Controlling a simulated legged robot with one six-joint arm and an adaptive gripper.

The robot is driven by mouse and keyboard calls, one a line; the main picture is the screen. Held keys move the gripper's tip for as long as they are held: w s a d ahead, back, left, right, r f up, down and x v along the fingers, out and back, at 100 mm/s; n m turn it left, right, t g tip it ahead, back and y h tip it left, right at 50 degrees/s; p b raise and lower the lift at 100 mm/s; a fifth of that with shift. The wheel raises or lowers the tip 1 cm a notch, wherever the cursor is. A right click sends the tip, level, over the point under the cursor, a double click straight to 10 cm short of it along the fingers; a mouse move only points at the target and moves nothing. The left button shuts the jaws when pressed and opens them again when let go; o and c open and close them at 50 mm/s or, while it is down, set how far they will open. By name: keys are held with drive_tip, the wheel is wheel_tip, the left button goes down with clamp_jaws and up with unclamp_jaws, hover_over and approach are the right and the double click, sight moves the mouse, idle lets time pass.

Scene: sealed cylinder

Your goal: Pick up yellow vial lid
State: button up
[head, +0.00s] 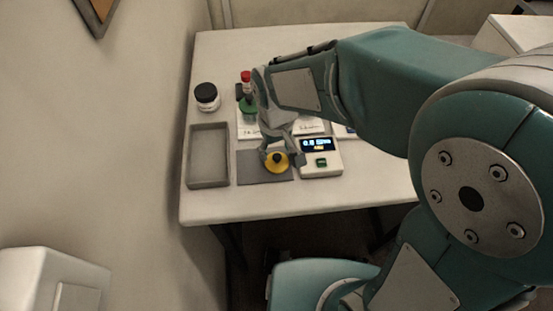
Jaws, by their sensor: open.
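The yellow vial lid (277,166) is a round disc with a dark knob on top. It lies on a dark grey mat (262,178) near the front of the white table. My gripper (282,159) is open and points down at the lid, with its fingers around or just above it. I cannot tell whether the fingers touch the lid. The arm and gripper hide part of the area behind the lid.
An empty grey tray (208,184) is to the left, with a black-capped jar (207,97) behind it. A scale (320,158) with a lit display stands right of the mat. A red-capped vial (247,86) with green at its base stands farther back.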

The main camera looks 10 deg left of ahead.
sight(277, 156)
wheel_tip(277, 156, down, 3)
drive_tip(key=shift+f, duration=0.2)
drive_tip(key=shift+d, duration=0.1)
drive_tip(key=c, duration=0.9)
